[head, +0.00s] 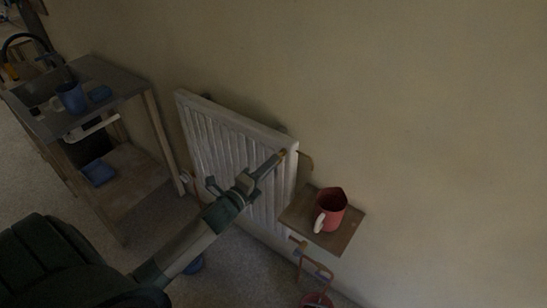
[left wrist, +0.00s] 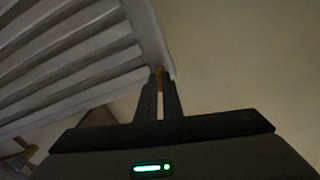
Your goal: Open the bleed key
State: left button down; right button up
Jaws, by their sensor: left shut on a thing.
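A white radiator (head: 222,150) stands against the wall in the head view. A small brass bleed key (head: 282,154) sits at its upper right corner. My left gripper (head: 278,158) reaches up to that corner and is shut on the key. In the left wrist view the two fingers of my left gripper (left wrist: 160,97) are close together, with the brass key (left wrist: 158,71) between their tips, beside the radiator's edge (left wrist: 158,40). The fingers hide most of the key, so how far it is turned cannot be told. My right gripper is not in view.
A wooden shelf (head: 296,219) with a red jug (head: 330,208) stands just right of the radiator, below the key. Pipework (head: 316,267) and a red container (head: 316,300) are beneath it.

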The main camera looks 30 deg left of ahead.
pick_arm(q)
jog(key=shift+n, duration=0.4)
jog(key=shift+n+p, duration=0.5)
jog(key=shift+n, duration=0.6)
jog(key=c, duration=1.8)
grip_release()
jog(key=shift+o, duration=0.2)
jog(key=shift+s, duration=0.1)
